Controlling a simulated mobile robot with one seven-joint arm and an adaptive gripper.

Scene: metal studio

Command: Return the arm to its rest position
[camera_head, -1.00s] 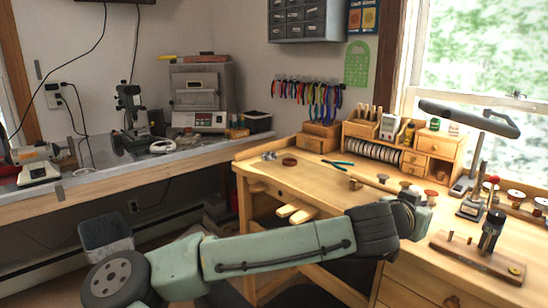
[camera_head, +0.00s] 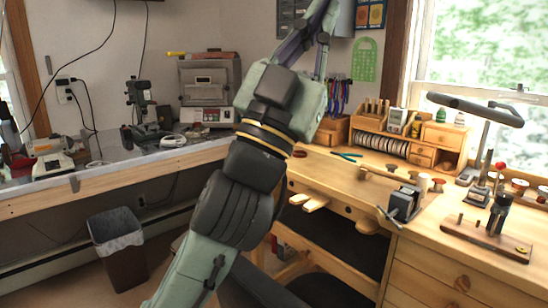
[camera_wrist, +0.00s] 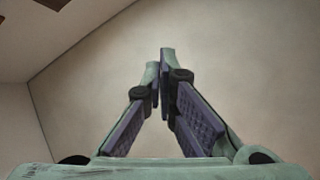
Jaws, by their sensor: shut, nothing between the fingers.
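My arm rises from the bottom of the head view through the middle, in front of the workbench. My gripper (camera_head: 325,12) points upward at the top of the head view, its tips close to or past the top edge. In the wrist view my gripper (camera_wrist: 160,62) shows its two fingers meeting at the tips, with nothing between them. Behind the fingers is only plain wall and part of the ceiling.
The wooden workbench (camera_head: 345,195) at right bears an organizer (camera_head: 437,140), a small vise (camera_head: 404,203) and a lamp (camera_head: 475,108). A grey counter (camera_head: 105,162) with machines runs along the left. A bin (camera_head: 118,250) stands on the floor.

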